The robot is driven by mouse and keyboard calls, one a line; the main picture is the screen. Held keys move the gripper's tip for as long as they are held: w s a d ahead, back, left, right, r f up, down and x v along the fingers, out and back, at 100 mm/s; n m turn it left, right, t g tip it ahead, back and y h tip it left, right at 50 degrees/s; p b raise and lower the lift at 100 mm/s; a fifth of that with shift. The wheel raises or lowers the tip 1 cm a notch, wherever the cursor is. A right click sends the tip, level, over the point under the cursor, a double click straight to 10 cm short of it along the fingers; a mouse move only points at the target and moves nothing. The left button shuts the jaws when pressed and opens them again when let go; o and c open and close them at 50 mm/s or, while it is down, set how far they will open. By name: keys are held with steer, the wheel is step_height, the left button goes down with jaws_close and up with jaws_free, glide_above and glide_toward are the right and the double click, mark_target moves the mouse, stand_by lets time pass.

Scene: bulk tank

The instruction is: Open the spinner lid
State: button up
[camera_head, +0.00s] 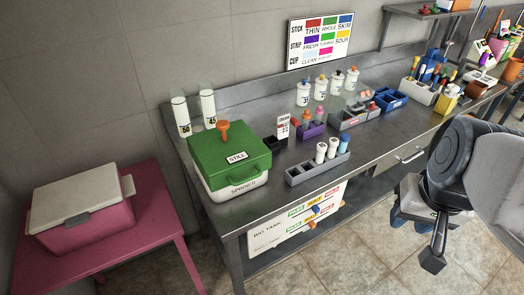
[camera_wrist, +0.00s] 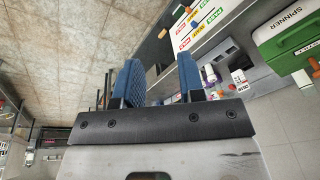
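The spinner (camera_head: 235,190) is a white box labelled "SPINNER" at the left end of the steel bench in the head view. Its green lid (camera_head: 222,160) is shut, with an orange knob (camera_head: 223,131) on top and a "STILL" label. It also shows at the right edge of the wrist view, with its green lid (camera_wrist: 287,33). My gripper (camera_wrist: 158,82) shows its two blue fingers apart with nothing between them. In the head view my arm is at the right, in front of the bench, well away from the spinner; the fingertips are mostly hidden there.
A grey rack with white tubes (camera_head: 318,170) stands right of the spinner, with a purple holder (camera_head: 311,130) behind it. Two tall bottles (camera_head: 208,106) stand behind the lid. A pink table (camera_head: 120,229) with a cooler (camera_head: 83,206) is at the left. Floor before the bench is clear.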

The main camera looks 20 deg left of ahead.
steer(key=w+a+f+y, duration=0.2)
steer(key=a+y, duration=0.1)
steer(key=a, duration=0.4)
steer(key=w+a+f+g+y, duration=0.1)
steer(key=w+a+f+y, duration=0.1)
steer(key=a+f+y, duration=0.3)
steer(key=w+a+y, duration=0.2)
steer(key=a, duration=0.6)
steer(key=m+t+y, duration=0.4)
steer(key=m, duration=0.1)
glide_toward(248, 178)
steer(key=a, duration=0.2)
steer(key=shift+w+f+t, duration=0.25)
steer(key=shift+f+t, duration=0.05)
steer(key=shift+f, duration=0.2)
steer(key=shift+a, duration=0.2)
steer(key=shift+x, duration=3.75)
steer(key=shift+w+f, duration=0.1)
steer(key=shift+c, duration=0.3)
jaws_close()
